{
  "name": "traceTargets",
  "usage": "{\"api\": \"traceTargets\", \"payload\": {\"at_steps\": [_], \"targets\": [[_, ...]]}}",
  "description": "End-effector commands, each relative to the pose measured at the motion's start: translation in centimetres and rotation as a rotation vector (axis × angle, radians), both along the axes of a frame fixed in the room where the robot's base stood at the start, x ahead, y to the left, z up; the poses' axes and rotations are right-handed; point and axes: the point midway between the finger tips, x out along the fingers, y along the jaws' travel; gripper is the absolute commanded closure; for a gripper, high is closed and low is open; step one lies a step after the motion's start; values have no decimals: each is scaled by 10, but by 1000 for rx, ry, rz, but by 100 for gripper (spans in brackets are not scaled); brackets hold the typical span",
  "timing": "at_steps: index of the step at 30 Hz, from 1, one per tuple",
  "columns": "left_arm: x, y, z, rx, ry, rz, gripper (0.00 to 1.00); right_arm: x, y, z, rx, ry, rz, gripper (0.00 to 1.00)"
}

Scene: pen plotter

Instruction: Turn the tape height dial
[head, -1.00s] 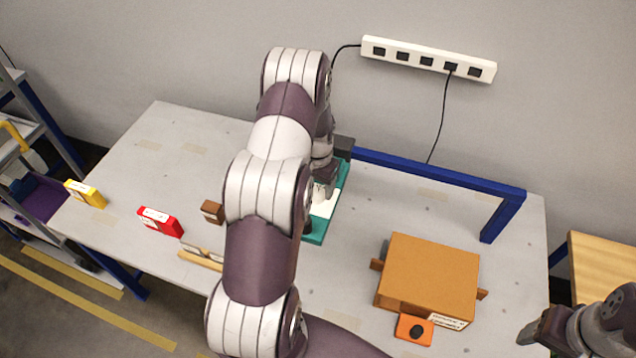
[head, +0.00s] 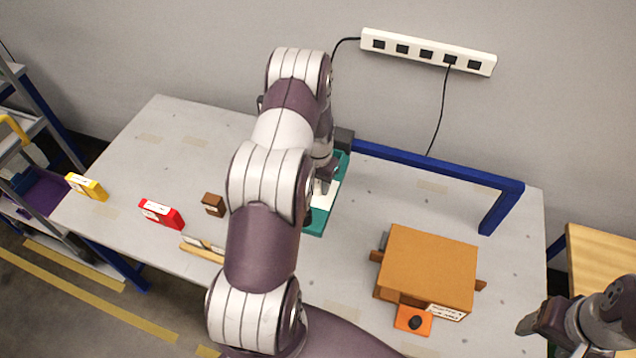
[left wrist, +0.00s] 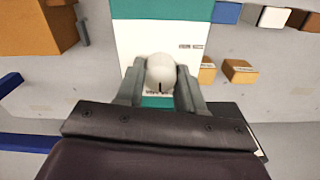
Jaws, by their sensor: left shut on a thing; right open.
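A round, pale grey dial (left wrist: 161,74) with a short dark mark stands on the white face (left wrist: 135,40) of a teal device. My left gripper (left wrist: 160,88) is shut on this dial, with one finger on each side. In the head view the teal device (head: 314,222) is on the table behind my left arm, which hides much of it, and my left gripper (head: 325,184) is over its white face. The dial's small lettering is unreadable. My right gripper (head: 537,326) is open and empty at the lower right.
A brown box (head: 430,262) with an orange, black-knobbed panel (head: 413,320) stands to the right. A blue frame (head: 430,164) runs along the table's back. A red box (head: 161,213), yellow box (head: 87,187) and small brown block (head: 213,204) lie left.

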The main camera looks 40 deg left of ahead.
Motion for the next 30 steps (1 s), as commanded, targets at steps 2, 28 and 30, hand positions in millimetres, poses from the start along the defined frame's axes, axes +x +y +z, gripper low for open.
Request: {"api": "traceTargets", "payload": {"at_steps": [2, 28, 30], "targets": [[1, 1, -1, 1, -3, 31, 93, 0, 0, -4, 0, 0, 0, 36], [1, 2, 0, 1, -6, 803, 93, 0, 0, -50, 0, 0, 0, 36], [2, 2, 0, 1, -7, 870, 93, 0, 0, -53, 0, 0, 0, 36]]}}
